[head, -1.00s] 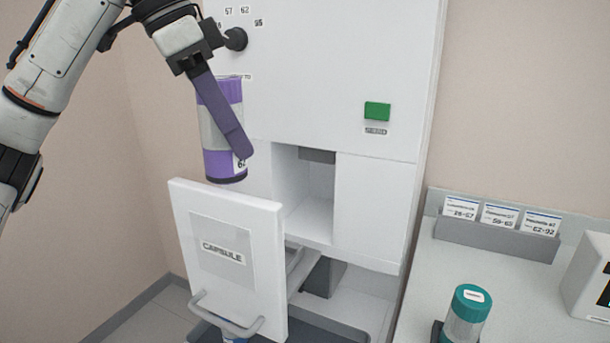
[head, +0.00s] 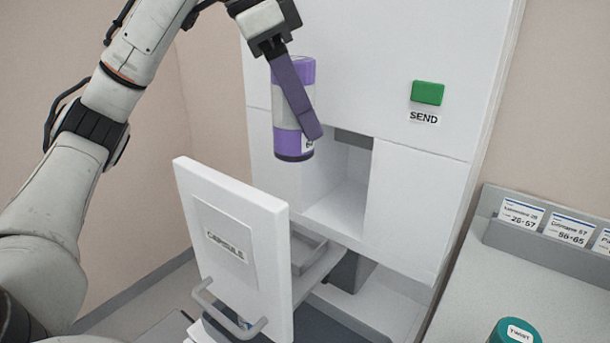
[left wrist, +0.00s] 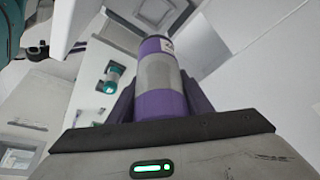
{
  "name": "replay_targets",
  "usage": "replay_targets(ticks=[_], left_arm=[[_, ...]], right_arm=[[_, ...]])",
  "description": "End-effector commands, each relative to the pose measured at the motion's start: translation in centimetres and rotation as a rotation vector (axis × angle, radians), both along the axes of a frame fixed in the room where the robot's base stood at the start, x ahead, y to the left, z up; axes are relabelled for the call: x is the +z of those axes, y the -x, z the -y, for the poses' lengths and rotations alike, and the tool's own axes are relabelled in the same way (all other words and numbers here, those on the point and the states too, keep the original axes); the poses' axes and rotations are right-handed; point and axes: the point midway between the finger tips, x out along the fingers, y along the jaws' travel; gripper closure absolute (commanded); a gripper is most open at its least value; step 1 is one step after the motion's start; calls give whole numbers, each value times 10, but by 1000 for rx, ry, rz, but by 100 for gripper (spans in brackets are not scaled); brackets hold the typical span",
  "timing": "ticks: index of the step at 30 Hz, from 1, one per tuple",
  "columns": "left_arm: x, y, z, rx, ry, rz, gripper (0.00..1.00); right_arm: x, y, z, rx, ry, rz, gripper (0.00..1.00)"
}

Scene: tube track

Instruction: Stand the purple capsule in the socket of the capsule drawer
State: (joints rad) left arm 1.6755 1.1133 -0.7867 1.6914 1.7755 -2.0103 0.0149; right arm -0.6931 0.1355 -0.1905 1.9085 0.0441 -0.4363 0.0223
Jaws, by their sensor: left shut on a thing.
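The purple capsule (head: 291,110) has purple ends and a grey middle. My left gripper (head: 300,108) is shut on it and holds it nearly upright in the air, in front of the white cabinet. The capsule also shows between the fingers in the left wrist view (left wrist: 160,82). The capsule drawer (head: 232,250), with a white front labelled CAPSULE and a bar handle, is pulled out below the capsule and to its left. Its socket is hidden behind the front panel. My right gripper is not in view.
The white cabinet has an open recess (head: 340,195) behind the drawer and a green SEND button (head: 428,92). At the right, a counter carries a grey card holder (head: 550,240) and a teal-capped capsule (head: 515,331).

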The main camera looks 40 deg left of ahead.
Motion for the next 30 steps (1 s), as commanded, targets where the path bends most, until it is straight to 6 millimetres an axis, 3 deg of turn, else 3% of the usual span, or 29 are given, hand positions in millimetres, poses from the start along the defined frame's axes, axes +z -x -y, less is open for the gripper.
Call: replay_targets(ticks=[7, 18, 30], left_arm=[[-30, 0, 0, 0, 0, -3, 81], [-96, 0, -1, 4, -2, -4, 81], [-129, 0, -1, 3, -1, -2, 81]], right_arm=[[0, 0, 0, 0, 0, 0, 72], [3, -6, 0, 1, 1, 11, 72], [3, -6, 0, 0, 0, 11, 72]])
